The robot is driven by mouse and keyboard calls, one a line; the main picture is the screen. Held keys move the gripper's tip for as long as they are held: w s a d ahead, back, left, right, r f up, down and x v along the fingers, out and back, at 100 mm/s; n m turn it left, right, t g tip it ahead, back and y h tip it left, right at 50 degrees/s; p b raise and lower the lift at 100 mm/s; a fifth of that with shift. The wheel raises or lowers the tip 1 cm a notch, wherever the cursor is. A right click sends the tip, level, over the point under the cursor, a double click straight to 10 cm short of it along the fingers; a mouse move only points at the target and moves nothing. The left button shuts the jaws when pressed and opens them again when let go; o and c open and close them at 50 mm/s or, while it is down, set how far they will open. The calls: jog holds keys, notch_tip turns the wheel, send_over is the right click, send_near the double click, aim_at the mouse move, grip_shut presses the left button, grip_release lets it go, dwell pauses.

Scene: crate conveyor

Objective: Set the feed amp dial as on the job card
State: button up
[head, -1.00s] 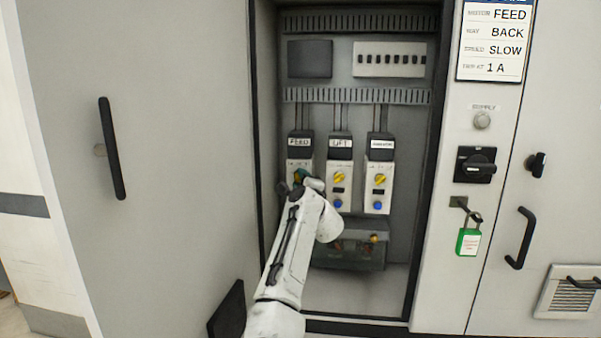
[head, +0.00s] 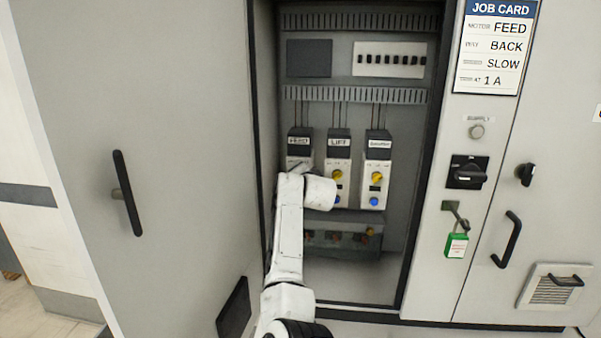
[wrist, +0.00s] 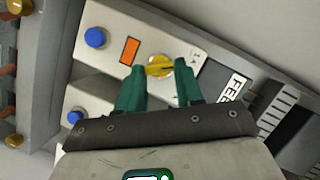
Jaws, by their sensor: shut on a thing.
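The feed unit (head: 299,146), labelled FEED, is the leftmost of three units in the open cabinet. Its yellow dial (wrist: 160,70) shows in the wrist view between the two green fingertips of my gripper (wrist: 160,66). My gripper is shut on this dial, and its yellow bar lies roughly across the picture. Small scale marks beside the dial are too small to read surely. In the head view my arm hides the dial and my fingers. The job card (head: 497,47) at the upper right reads FEED, BACK, SLOW, 1 A.
The lift unit (head: 338,160) and a third unit (head: 376,165) stand close to the right, with yellow dials and blue buttons. The cabinet door (head: 170,120) is at left. A black switch (head: 467,172) and green padlock tag (head: 456,246) are on the right panel.

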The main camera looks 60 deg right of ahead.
jog(key=shift+w+n+g, duration=0.15)
jog(key=shift+n+g, duration=0.45)
jog(key=shift+n, duration=0.4)
jog(key=shift+a, duration=0.1)
jog(key=o, duration=1)
jog(key=shift+o, duration=0.2)
jog(key=b+v, duration=0.2)
jog(key=v, duration=0.8)
jog(key=shift+s+a+r, duration=0.25)
